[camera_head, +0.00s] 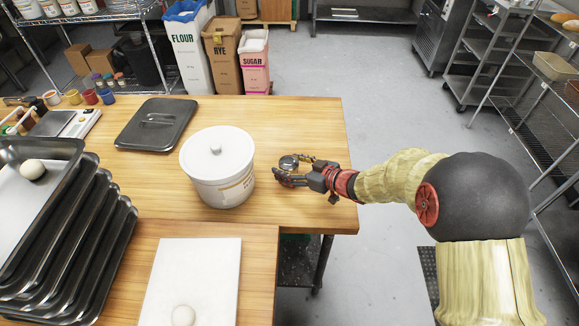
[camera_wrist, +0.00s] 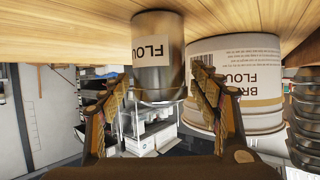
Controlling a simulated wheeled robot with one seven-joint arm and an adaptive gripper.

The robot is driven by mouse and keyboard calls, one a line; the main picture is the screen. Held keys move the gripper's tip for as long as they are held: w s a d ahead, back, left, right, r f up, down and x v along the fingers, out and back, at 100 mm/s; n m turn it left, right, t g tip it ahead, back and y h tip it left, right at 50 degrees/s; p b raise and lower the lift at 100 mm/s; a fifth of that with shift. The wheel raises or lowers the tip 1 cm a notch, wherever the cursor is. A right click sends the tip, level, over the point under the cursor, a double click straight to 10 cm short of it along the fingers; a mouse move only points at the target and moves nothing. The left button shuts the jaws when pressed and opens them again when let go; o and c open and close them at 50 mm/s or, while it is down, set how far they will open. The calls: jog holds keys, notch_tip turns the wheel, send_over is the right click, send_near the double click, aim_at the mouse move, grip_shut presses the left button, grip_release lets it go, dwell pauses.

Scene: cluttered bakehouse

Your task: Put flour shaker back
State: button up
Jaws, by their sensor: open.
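The flour shaker (camera_wrist: 158,55) is a metal cylinder with a pale label reading FLOU. It stands on the wooden table, and the wrist view shows it upside down. In the head view its round metal top (camera_head: 289,161) shows just right of the white tub, partly hidden by my gripper (camera_head: 294,170). My gripper is open, with one finger on each side of the shaker in the wrist view (camera_wrist: 160,78). I cannot tell whether either finger touches it. The shaker's lower part is hidden in the head view.
The lidded white flour tub (camera_head: 217,168) stands close left of the shaker. The table's right edge is near my gripper.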

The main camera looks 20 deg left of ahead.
jog(key=p+v, duration=0.3)
jog(key=v, duration=0.9)
